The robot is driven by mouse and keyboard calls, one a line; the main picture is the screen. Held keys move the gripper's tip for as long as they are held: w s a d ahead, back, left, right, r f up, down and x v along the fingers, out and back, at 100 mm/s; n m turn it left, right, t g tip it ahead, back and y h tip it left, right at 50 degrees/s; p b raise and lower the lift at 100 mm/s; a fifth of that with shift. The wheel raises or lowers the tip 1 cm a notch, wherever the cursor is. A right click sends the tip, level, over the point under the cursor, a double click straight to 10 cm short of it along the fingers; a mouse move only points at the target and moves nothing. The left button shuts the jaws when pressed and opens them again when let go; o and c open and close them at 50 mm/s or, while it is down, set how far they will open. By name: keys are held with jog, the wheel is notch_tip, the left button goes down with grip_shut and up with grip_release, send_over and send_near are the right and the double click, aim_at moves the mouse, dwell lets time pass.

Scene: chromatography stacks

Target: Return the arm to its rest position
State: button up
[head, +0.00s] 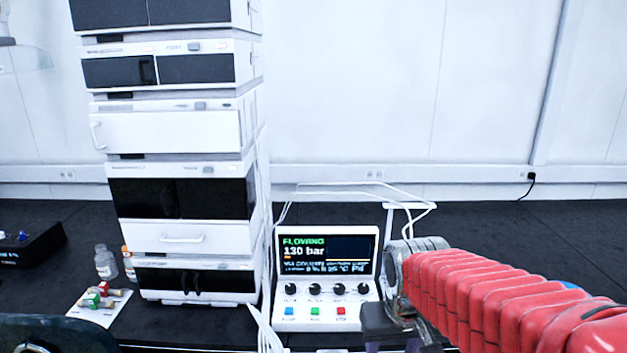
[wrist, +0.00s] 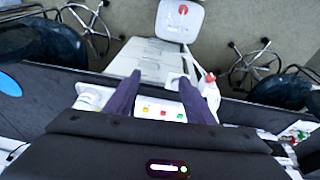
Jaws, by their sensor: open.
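My arm, in a red ribbed sleeve (head: 500,295), reaches in from the right in the head view. My gripper (head: 385,347) is at the bottom edge there, in front of the lower right corner of the white control box (head: 328,312). Its fingertips are mostly cut off. In the wrist view, two dark purple fingers of my gripper (wrist: 157,92) stand apart with nothing held between them. Small coloured buttons (wrist: 162,113) of the control box show between the fingers.
A tall stack of white and black instruments (head: 180,195) stands left of the control box. Small bottles (head: 106,262) and coloured pieces on a white card (head: 100,302) lie left of it. White tubing (head: 350,187) loops behind the box. Dark bench (head: 500,225) is clear behind my arm.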

jog(key=s+d+r+t, duration=0.1)
jog(key=s+r+t, duration=0.2)
jog(key=s, duration=0.8)
jog(key=shift+s+d+r+m, duration=0.2)
jog(key=shift+s+r+m, duration=0.1)
jog(key=shift+r, duration=0.65)
jog(key=shift+c, duration=0.5)
